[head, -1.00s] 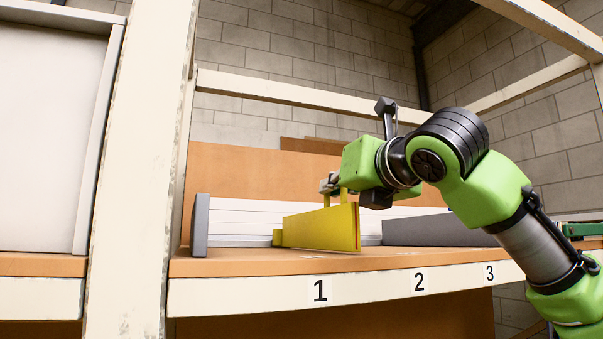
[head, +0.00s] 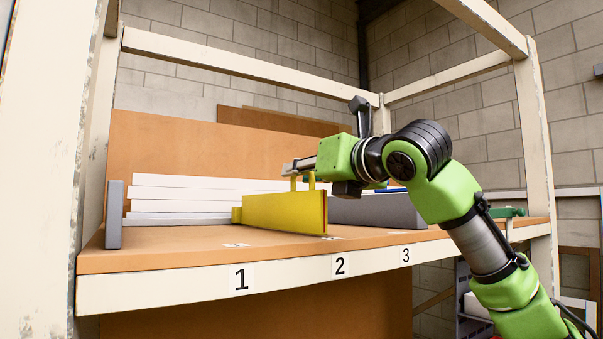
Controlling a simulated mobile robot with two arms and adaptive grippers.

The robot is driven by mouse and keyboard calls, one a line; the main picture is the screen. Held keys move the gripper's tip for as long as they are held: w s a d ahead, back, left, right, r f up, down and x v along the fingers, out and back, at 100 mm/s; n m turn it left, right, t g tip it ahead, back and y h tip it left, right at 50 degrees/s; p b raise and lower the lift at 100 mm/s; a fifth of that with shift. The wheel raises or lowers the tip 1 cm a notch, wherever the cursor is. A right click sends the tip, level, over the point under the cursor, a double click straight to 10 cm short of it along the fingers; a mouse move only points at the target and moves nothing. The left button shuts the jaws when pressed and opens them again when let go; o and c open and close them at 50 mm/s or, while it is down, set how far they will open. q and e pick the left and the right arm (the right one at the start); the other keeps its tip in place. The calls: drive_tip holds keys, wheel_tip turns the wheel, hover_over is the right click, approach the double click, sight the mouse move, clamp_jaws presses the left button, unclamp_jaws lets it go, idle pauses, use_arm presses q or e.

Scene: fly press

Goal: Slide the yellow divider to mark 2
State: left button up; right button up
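The yellow divider (head: 285,212) stands upright on the wooden shelf, its front edge between labels 1 (head: 241,279) and 2 (head: 340,265), just short of label 2. My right gripper (head: 298,168) is at the handle on top of the divider and appears shut on it. The fingertips are small and partly hidden by the handle and the gripper body. Label 3 (head: 405,255) is further right on the shelf's front edge. My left gripper is not in view.
A stack of white boards (head: 180,195) lies left of the divider, beside a grey end plate (head: 114,214). A grey block (head: 375,211) lies to its right, behind my arm. Cream posts and rails frame the shelf. The shelf's front strip is clear.

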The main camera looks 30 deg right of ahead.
drive_tip(key=s, duration=1.2)
drive_tip(key=shift+d+f, duration=0.1)
idle(0.4)
